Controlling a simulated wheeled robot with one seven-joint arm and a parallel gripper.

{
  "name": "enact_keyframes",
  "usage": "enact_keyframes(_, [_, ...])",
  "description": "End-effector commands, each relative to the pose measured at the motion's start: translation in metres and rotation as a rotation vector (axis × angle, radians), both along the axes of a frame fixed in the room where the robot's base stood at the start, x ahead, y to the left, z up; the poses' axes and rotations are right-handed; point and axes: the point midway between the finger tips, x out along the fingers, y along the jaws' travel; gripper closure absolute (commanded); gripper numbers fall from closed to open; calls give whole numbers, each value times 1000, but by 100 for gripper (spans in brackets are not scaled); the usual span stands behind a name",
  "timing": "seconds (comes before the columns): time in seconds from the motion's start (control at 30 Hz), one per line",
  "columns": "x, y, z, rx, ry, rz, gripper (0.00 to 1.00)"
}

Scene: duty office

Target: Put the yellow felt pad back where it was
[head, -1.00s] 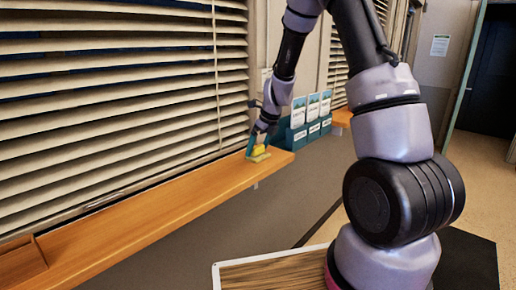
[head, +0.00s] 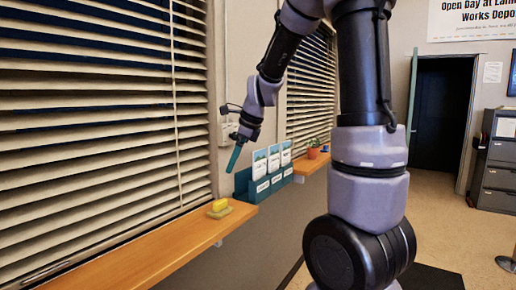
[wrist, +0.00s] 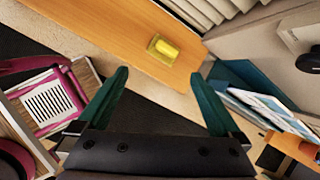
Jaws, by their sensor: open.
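The yellow felt pad (head: 219,205) lies on a flat tan piece (head: 228,212) near the right end of the wooden ledge (head: 150,245) under the blinds. In the wrist view the yellow pad (wrist: 166,48) sits on the tan base close to the ledge's edge. My gripper (head: 234,160) is raised above the ledge, up and to the right of the pad, apart from it. In the wrist view my gripper (wrist: 160,75) has its two teal fingers spread wide with nothing between them.
A teal rack of leaflets (head: 265,180) stands just beyond the ledge's end, close below my gripper. A second ledge (head: 312,164) holds a potted plant (head: 313,148). A pink-edged tray (wrist: 45,100) shows at the wrist view's left. The ledge left of the pad is clear.

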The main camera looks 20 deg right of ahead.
Motion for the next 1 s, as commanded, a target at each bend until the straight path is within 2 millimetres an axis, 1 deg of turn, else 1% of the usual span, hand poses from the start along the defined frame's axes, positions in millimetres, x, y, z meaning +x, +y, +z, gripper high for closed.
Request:
enact_keyframes(0.03, [-20, -4, 23, -45, -68, 123, 0])
enact_keyframes(0.07, [-32, -4, 33, -79, -106, 206, 0])
enact_keyframes(0.1, [-48, -6, 45, -128, -155, 313, 0])
enact_keyframes(0.17, [-72, -9, 60, -208, -227, 474, 0])
enact_keyframes(0.2, [-88, -11, 70, -268, -274, 578, 0])
enact_keyframes(0.27, [-112, -13, 81, -363, -341, 734, 0])
enact_keyframes(0.3, [-128, -15, 87, -428, -380, 833, 0])
enact_keyframes(0.4, [-162, -19, 96, -586, -458, 1055, 0])
enact_keyframes(0.5, [-188, -22, 100, -718, -504, 1226, 0])
enact_keyframes(0.6, [-204, -24, 100, -807, -527, 1338, 0])
enact_keyframes(0.7, [-211, -25, 100, -851, -534, 1394, 0])
enact_keyframes(1.0, [-212, -25, 99, -859, -536, 1407, 0])
